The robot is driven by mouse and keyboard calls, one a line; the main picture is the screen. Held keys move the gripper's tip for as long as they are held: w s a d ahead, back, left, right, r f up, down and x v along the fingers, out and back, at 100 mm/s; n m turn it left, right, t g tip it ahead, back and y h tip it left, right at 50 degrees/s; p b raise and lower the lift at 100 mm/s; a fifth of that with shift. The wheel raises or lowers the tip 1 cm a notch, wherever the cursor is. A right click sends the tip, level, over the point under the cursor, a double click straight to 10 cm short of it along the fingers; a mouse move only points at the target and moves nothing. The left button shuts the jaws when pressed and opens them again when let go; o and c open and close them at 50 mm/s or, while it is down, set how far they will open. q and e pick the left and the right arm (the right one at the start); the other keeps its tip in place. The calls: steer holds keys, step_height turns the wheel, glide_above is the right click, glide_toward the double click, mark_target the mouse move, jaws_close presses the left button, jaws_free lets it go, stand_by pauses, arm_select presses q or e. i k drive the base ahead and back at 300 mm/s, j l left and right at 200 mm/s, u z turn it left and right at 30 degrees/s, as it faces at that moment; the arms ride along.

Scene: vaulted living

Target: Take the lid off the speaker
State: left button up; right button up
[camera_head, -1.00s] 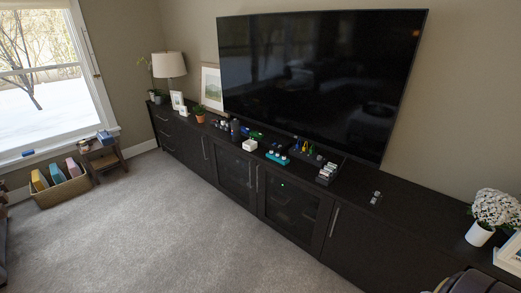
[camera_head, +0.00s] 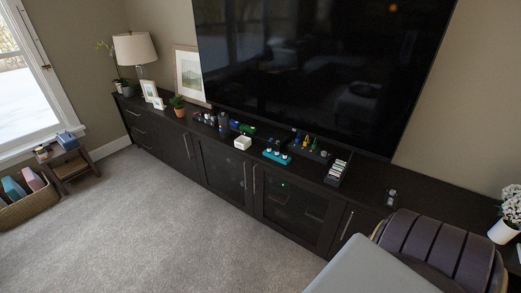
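I cannot pick out the speaker or its lid for certain at this distance. Several small things stand on the long dark cabinet (camera_head: 225,185) below the TV. Among them are a small dark upright object (camera_head: 223,120), a small white box (camera_head: 243,142), a teal piece with round white tops (camera_head: 277,156) and a dark tray holding small upright items (camera_head: 310,150). A dark holder with a row of pale items (camera_head: 336,172) and a small grey device (camera_head: 391,197) are farther right. Neither of my grippers is in view.
A large TV (camera_head: 320,70) rises behind the cabinet top. A lamp (camera_head: 136,50), picture frame (camera_head: 192,75) and plant (camera_head: 178,105) stand left; white flowers (camera_head: 512,205) right. A dark ribbed form (camera_head: 440,250) blocks the lower right. Carpet (camera_head: 180,230) is open in front.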

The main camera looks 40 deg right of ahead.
mark_target(223, 117)
steer(key=i+u, duration=0.4)
steer(key=i, duration=0.4)
steer(key=i+z, duration=0.1)
steer(key=i, duration=0.4)
steer(key=i+j+z, duration=0.1)
steer(key=z, duration=0.25)
steer(key=i+j+z, duration=0.2)
steer(key=z, duration=0.15)
steer(key=j+z, duration=0.15)
steer(key=z, duration=0.3)
steer(key=j+z, duration=0.15)
steer(key=z, duration=0.3)
steer(key=k+j+z, duration=0.1)
steer(key=z, duration=0.3)
steer(key=k+j+z, duration=0.1)
steer(key=z, duration=0.3)
steer(key=k+j+z, duration=0.15)
steer(key=z, duration=0.25)
steer(key=i, duration=0.4)
